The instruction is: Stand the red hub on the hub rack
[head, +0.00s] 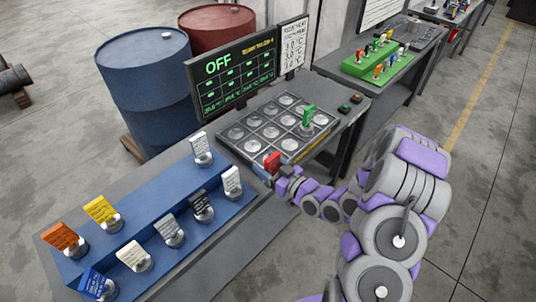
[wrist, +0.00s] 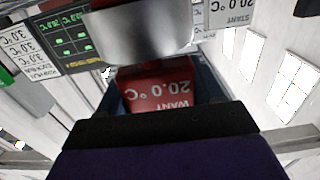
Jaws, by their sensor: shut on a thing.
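The red hub (head: 271,161) is a red tag with white lettering. My gripper (head: 279,178) is shut on it, at the near edge of the grid panel and beside the right end of the blue rack. In the wrist view the red hub (wrist: 158,90) shows upside-down text reading "WANT 20.0 °C", with a silvery round part above it. The stepped blue rack (head: 214,192) carries several hubs: orange, yellow, blue, and white, grey and dark ones. I take this as the hub rack. The hub's underside is hidden in the head view.
The grid panel (head: 236,145) has several silver discs; a green hub (head: 308,116) stands on its right part. Behind it is a screen (head: 232,75) reading "OFF". Blue (head: 145,85) and red (head: 222,30) barrels stand behind. A green rack (head: 378,68) with hubs sits on the farther table.

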